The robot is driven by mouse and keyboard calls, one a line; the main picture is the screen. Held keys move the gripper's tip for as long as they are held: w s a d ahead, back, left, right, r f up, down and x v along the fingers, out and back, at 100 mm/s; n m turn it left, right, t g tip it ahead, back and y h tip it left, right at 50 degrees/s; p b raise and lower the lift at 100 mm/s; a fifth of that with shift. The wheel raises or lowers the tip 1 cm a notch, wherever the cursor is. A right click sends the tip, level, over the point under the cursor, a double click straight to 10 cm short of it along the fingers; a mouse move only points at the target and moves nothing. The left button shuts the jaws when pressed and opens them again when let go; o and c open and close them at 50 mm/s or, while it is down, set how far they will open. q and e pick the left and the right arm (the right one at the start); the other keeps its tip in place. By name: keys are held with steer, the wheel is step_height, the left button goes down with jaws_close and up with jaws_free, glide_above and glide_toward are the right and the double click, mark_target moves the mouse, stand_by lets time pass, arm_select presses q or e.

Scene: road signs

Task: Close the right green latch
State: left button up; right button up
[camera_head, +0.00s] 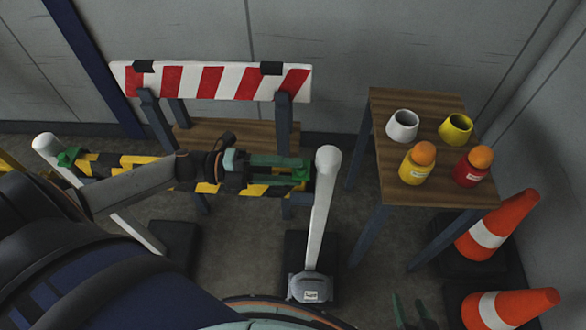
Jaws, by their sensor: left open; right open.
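The right green latch (301,175) sits at the right end of a yellow-and-black striped bar (258,190), close to the right white post (321,205). My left gripper (292,170) reaches along the bar from the left, open, with its fingertips at the latch. The dark green fingers partly cover the latch, so I cannot tell whether they touch it or how far it is turned. Another green latch (68,157) is at the bar's left end, by the left white post (48,146). My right gripper (412,314) is open and empty at the bottom edge, partly cut off.
A red-and-white striped board (215,82) stands behind the bar. A wooden table (400,102) at right holds a white cup (403,125), a yellow cup (455,128) and two orange-topped bottles. Orange cones (498,225) stand at far right. A grey weight (309,287) is at the right post's foot.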

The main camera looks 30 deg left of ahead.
arm_select(q)
steer(key=v, duration=1.1)
steer(key=shift+a, duration=0.15)
steer(key=shift+s, duration=0.1)
